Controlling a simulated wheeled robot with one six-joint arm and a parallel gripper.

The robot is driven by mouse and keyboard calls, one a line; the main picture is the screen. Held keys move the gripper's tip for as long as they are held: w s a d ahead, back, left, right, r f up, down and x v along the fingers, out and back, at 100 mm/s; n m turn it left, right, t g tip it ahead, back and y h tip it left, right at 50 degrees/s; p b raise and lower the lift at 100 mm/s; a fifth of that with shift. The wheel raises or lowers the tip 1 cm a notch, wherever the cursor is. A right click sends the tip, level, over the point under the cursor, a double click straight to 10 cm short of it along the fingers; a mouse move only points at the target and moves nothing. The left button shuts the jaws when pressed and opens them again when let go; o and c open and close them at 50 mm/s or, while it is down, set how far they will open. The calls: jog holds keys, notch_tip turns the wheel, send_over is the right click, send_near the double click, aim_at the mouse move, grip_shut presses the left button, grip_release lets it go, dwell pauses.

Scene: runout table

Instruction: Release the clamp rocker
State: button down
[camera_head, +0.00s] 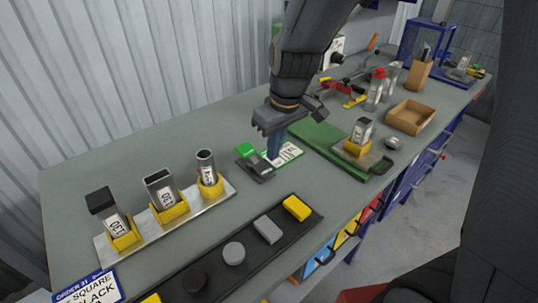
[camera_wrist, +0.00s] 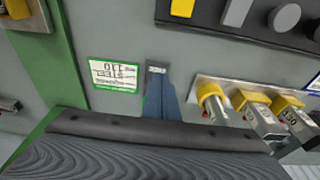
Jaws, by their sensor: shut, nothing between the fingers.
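The clamp rocker (camera_head: 260,168) is a small dark piece on a green base, lying on the grey table in the head view. A white card with a green border (camera_head: 287,153) lies just right of it; the card also shows in the wrist view (camera_wrist: 115,74), its print hard to read. My gripper (camera_head: 272,154) points down with its blue fingers shut and empty, between the rocker and the card. Its fingertips are at or just above the rocker; I cannot tell whether they touch.
A metal rack (camera_head: 192,214) with several yellow-holdered parts stands at left. A dark tray (camera_head: 215,283) of shapes lies in front. Behind are a red-handled clamp (camera_head: 347,85) and a cardboard box (camera_head: 410,117).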

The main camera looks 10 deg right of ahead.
jog(key=s+d+r+b, duration=0.1)
jog(key=s+d+r, duration=0.1)
jog(key=r, duration=0.3)
jog(key=shift+s, duration=0.5)
